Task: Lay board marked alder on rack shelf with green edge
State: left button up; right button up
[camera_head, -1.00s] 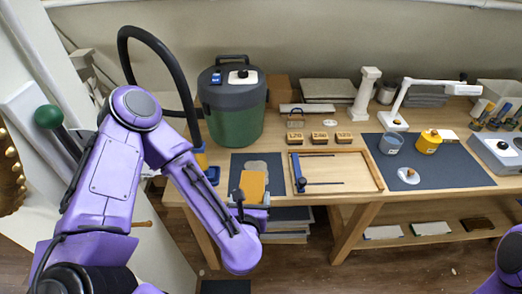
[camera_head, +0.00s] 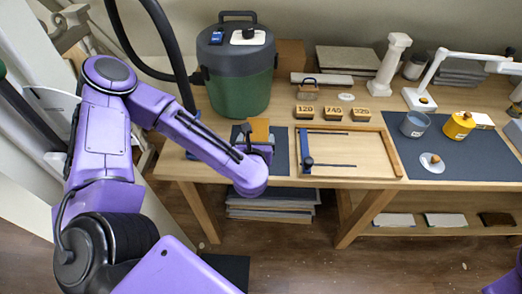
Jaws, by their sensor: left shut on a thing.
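My left arm reaches in from the left, and its gripper (camera_head: 258,141) is over the dark mat at the table's left front. It is shut on a flat orange-tan board (camera_head: 260,128), which shows just beyond the jaws. The arm hides part of the board, and I cannot read any marking on it. I cannot pick out a rack shelf with a green edge. My right gripper is out of view; only a bit of my purple arm shows at the lower right corner.
A green canister (camera_head: 238,75) stands behind the gripper. A wooden frame tray (camera_head: 398,160), several small numbered blocks (camera_head: 333,114), a grey cup (camera_head: 414,124) and a yellow cup (camera_head: 459,125) are to the right. Flat pieces lie on the lower shelf (camera_head: 420,232).

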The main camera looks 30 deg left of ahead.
pick_arm(q)
jog(key=shift+w+a+f+p, duration=0.1)
jog(key=shift+w+f+p, duration=0.05)
jog(key=shift+w+f, duration=0.4)
jog(key=shift+w+a+f+p, duration=0.15)
jog(key=shift+w+f, duration=0.2)
jog(key=shift+f, duration=0.3)
jog(key=shift+w+a+f, duration=0.1)
jog(key=shift+f, duration=0.2)
jog(key=f, duration=0.2)
jog(key=w+f, duration=0.1)
jog(key=f, duration=0.1)
jog(key=shift+a, duration=0.2)
jog(key=shift+s+d, duration=0.1)
jog(key=shift+s, duration=0.05)
jog(key=shift+f, duration=0.1)
jog(key=o, duration=1.1)
jog(key=shift+c, duration=0.2)
